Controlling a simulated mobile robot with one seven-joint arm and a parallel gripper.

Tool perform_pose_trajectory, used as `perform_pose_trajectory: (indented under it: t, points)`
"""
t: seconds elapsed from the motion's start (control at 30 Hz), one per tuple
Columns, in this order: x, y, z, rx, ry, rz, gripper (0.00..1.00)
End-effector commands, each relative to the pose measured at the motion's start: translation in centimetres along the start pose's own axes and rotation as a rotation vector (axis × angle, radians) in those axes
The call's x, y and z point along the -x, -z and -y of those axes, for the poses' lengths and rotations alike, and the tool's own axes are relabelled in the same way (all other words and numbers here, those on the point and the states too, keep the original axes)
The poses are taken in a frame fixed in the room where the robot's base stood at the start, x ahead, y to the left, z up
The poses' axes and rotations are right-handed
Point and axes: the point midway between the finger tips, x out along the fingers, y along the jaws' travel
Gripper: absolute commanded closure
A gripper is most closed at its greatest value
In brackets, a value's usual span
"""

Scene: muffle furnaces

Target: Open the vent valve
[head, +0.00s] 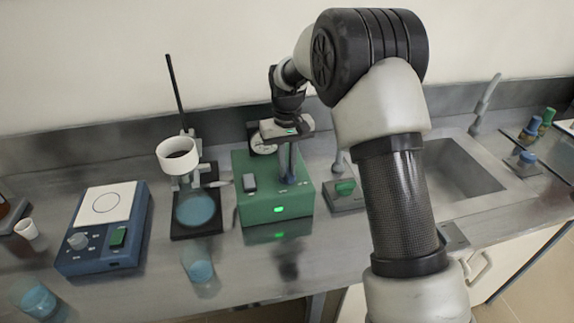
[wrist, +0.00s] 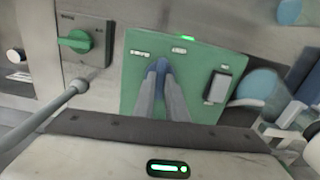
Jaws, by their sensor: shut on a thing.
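A green pump box (head: 252,207) stands on the bench in the head view, with a round gauge at its back and a lit green light on its front. In the wrist view its green top (wrist: 208,62) carries two small white labels, too blurred to read. My gripper (head: 291,178) reaches down onto this top from above. In the wrist view my gripper (wrist: 161,68) is shut on a small blue knob, which looks like the vent valve. The fingers hide most of the knob, so its turn angle cannot be told.
A grey plate with a green handle (head: 344,188) sits just right of the pump. A grey rocker switch (head: 249,182) is on the pump's left side. A filter stand with a white funnel (head: 177,155) and a blue hotplate (head: 105,243) stand left. A sink (head: 450,165) lies right.

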Motion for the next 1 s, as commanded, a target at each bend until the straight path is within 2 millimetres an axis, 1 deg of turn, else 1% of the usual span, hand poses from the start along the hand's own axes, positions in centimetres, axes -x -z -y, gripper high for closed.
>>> perform_pose_trajectory:
  t: [0.3,0.7,0.73,0.8,0.83,1.0]
  points:
    - [0.12,0.08,0.01,-0.071,0.0,-0.003,1.0]
    - [0.12,0.09,-0.01,-0.076,0.001,-0.003,1.0]
    - [0.12,0.09,-0.01,-0.076,0.001,-0.003,0.85]
    - [0.12,0.08,-0.01,-0.076,0.001,-0.003,0.73]
    - [0.11,0.08,-0.01,-0.075,0.001,-0.003,0.7]
    - [0.06,0.04,0.0,-0.074,0.0,-0.002,0.7]
